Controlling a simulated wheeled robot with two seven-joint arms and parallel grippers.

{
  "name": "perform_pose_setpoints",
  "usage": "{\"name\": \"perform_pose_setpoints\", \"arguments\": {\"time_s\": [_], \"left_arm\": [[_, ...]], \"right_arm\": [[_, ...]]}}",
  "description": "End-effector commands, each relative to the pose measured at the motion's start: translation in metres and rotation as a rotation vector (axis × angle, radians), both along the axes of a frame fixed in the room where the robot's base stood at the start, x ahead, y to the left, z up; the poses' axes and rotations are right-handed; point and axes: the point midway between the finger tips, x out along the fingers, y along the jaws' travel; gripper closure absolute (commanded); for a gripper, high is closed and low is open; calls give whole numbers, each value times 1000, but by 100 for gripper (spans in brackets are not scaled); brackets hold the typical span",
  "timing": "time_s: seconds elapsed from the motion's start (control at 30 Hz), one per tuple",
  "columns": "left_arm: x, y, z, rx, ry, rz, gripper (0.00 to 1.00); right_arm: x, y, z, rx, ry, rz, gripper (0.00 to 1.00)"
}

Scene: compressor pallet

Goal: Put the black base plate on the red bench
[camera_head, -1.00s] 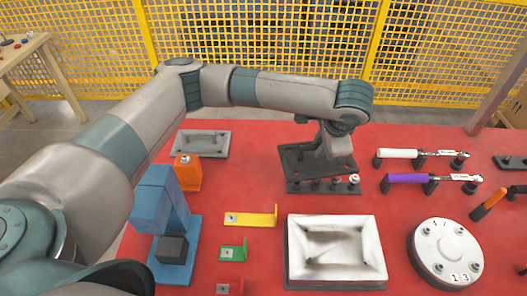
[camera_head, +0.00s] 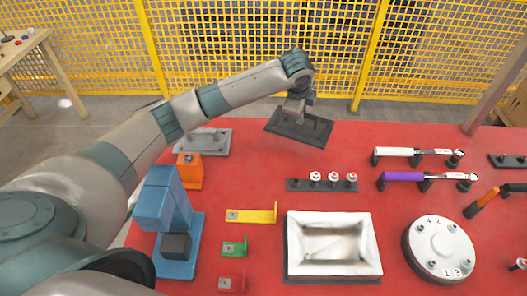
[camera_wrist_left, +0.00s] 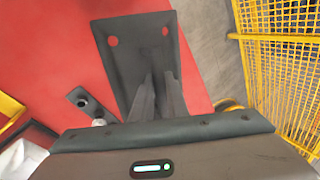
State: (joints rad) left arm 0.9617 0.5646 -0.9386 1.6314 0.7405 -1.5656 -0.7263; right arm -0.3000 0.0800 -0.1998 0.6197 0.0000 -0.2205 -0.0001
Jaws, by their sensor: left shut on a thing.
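The black base plate (camera_head: 299,127) is a flat dark rectangle with holes, at the far side of the red bench (camera_head: 270,160) in the head view. My left gripper (camera_head: 297,114) is shut on the plate and holds it tilted, seemingly above the bench near its far edge. In the left wrist view the plate (camera_wrist_left: 140,50) extends beyond the closed fingers (camera_wrist_left: 158,95), with two holes showing red through it. The red bench (camera_wrist_left: 50,60) lies below it, with grey floor to the right. My right gripper is not in view.
A black strip with white-topped pegs (camera_head: 322,184) stands just nearer than the plate. A grey plate (camera_head: 203,141) lies left. A white tray (camera_head: 333,245), round disc (camera_head: 440,247), torque tools (camera_head: 420,153) and blue fixture (camera_head: 170,215) occupy the bench. A yellow mesh fence (camera_head: 260,50) stands behind.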

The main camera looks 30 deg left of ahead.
Motion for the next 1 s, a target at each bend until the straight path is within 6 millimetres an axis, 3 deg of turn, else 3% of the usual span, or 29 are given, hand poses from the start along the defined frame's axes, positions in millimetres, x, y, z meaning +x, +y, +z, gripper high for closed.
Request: {"name": "perform_pose_setpoints", "arguments": {"time_s": [0.43, 1.0], "left_arm": [[-7, 11, -5, 0, 0, 2, 100], [-58, 88, -59, 1, 1, 4, 100]], "right_arm": [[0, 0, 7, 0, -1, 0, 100], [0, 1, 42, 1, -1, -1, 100]]}}
